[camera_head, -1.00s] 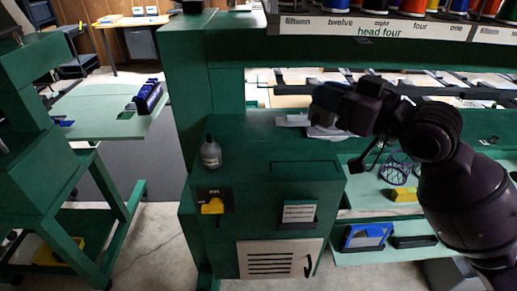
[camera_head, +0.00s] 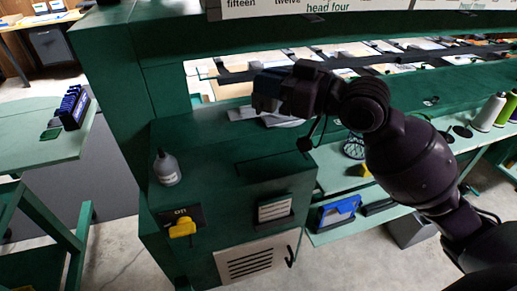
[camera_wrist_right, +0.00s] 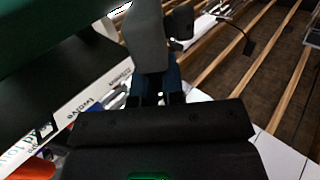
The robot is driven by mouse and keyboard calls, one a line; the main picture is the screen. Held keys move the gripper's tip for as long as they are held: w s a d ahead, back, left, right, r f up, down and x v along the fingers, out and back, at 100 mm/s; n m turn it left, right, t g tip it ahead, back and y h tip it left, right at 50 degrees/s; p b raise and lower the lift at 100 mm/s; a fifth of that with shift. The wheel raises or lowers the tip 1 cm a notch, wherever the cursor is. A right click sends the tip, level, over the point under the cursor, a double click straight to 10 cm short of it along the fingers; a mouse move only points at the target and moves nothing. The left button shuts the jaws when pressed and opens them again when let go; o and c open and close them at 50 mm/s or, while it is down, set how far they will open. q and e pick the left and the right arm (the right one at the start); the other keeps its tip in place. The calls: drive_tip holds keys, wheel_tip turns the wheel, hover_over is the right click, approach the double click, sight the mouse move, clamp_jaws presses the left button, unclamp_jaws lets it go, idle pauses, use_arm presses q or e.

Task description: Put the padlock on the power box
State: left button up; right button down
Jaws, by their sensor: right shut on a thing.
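The power box (camera_head: 160,218) is a dark plate marked "ON" with a yellow handle (camera_head: 182,228), on the front of a green cabinet (camera_head: 215,180). My right gripper (camera_head: 262,88) is above the cabinet's back edge, well up from the yellow handle and to its right. My left gripper is out of view.
A grey bottle (camera_head: 167,168) stands on the cabinet's left front edge, above the power box. A card holder (camera_head: 274,210) and a vented panel (camera_head: 252,262) are on the cabinet front. A long machine beam (camera_head: 400,30) runs above and behind my right arm.

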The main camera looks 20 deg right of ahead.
drive_tip(key=b, duration=0.1)
hover_over(266, 166)
wheel_tip(266, 166, down, 9)
wheel_tip(266, 166, down, 6)
drive_tip(key=shift+b, duration=0.8)
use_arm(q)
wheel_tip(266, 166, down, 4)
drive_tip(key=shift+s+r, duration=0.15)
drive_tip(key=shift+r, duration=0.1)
use_arm(e)
drive_tip(key=shift+f, duration=0.1)
drive_tip(key=c, duration=1.2)
unclamp_jaws()
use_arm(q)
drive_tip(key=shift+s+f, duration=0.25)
